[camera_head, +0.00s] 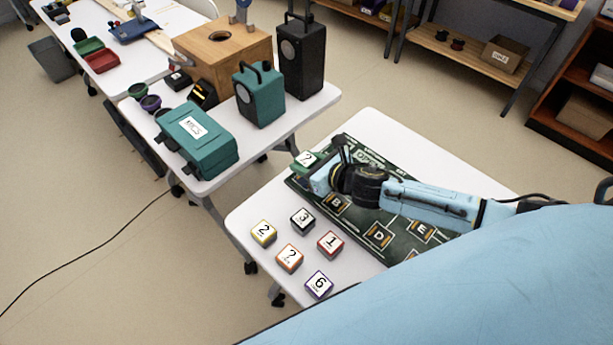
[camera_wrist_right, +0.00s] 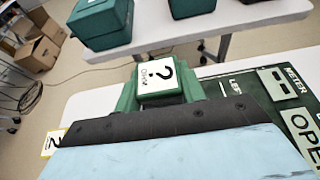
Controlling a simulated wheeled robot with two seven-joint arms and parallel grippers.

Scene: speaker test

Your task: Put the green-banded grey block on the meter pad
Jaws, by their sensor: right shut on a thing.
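My right gripper (camera_head: 312,171) is shut on the green-banded block (camera_head: 306,158) at the left corner of the dark green board (camera_head: 402,240). In the right wrist view the block (camera_wrist_right: 158,74) shows a white top with a dark character, between green sides. Whether it is raised or touching the surface I cannot tell. The meter pad (camera_wrist_right: 284,84), labelled METER, lies on the board to the right of the block in the right wrist view. In the head view I cannot make it out around my gripper. My left gripper is not in view.
Several numbered blocks stand on the white table (camera_head: 250,215) in front of the board: yellow (camera_head: 263,233), black-banded (camera_head: 302,220), red (camera_head: 330,243), orange (camera_head: 289,257) and purple (camera_head: 318,284). A neighbouring table holds a teal case (camera_head: 197,140) and speakers (camera_head: 259,95).

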